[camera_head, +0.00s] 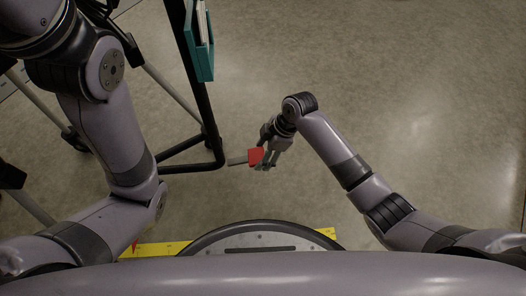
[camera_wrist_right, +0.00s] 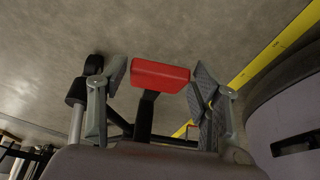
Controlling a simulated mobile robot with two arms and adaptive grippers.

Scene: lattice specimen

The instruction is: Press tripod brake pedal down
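The red brake pedal (camera_head: 256,156) sits at the end of a short grey lever beside the dark tripod frame, low near the floor. In the right wrist view the red pedal (camera_wrist_right: 160,75) is a wide block on a dark stem. My right gripper (camera_head: 266,163) is at the pedal in the head view. In the wrist view its fingers (camera_wrist_right: 158,78) are spread, one on each side of the pedal. I cannot tell whether they touch it. My left arm shows at the left, but its gripper is out of view.
A dark tubular frame (camera_head: 204,120) stands left of the pedal, with a teal holder (camera_head: 199,42) on it higher up. Thin grey legs spread at the left. A yellow ruled strip (camera_head: 160,249) lies on the floor near my base. The floor (camera_head: 430,90) to the right is clear.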

